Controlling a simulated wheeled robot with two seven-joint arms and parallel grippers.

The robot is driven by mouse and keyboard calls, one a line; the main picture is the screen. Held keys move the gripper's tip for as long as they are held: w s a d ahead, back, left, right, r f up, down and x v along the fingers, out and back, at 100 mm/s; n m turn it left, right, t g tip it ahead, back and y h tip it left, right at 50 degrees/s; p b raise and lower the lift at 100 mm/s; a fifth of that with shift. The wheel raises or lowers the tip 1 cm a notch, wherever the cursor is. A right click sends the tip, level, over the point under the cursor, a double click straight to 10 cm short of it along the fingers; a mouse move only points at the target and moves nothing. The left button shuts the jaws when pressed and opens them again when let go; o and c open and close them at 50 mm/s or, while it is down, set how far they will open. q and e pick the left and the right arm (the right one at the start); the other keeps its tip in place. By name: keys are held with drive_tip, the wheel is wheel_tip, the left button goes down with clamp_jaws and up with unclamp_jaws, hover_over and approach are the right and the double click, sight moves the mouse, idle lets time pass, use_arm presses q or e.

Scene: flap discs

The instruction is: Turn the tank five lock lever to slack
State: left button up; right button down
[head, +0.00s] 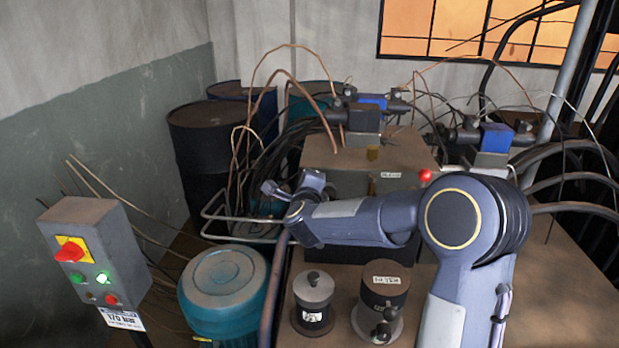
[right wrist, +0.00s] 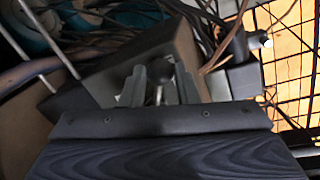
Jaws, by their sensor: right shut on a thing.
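My right gripper (head: 290,190) reaches left across the front of the brown tank (head: 325,155). In the right wrist view its two fingers (right wrist: 159,88) are closed around a small metal stem with a dark round end, which I take for the lock lever (right wrist: 158,94). The lever is mostly hidden by the fingers, and in the head view it is hidden behind the gripper and arm. Its angle cannot be told clearly. A small label (head: 390,175) on the tank is too small to read. My left gripper is not in view.
A red ball knob (head: 425,175) shows just above my right arm. A grey switch box (head: 95,255) stands at left, near a teal motor (head: 222,285). Two dark cylinders (head: 313,290) (head: 383,298) stand below my arm. Hoses and bent pipes crowd behind.

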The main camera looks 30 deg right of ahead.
drive_tip(key=shift+a+f+n, duration=0.1)
drive_tip(key=shift+f+n, duration=0.1)
drive_tip(key=shift+n, duration=0.1)
drive_tip(key=c, duration=1.1)
unclamp_jaws()
drive_tip(key=b+v, duration=0.1)
drive_tip(key=v, duration=0.6)
drive_tip(key=shift+s+a, duration=0.25)
drive_tip(key=shift+s, duration=0.05)
drive_tip(key=shift+r, duration=0.1)
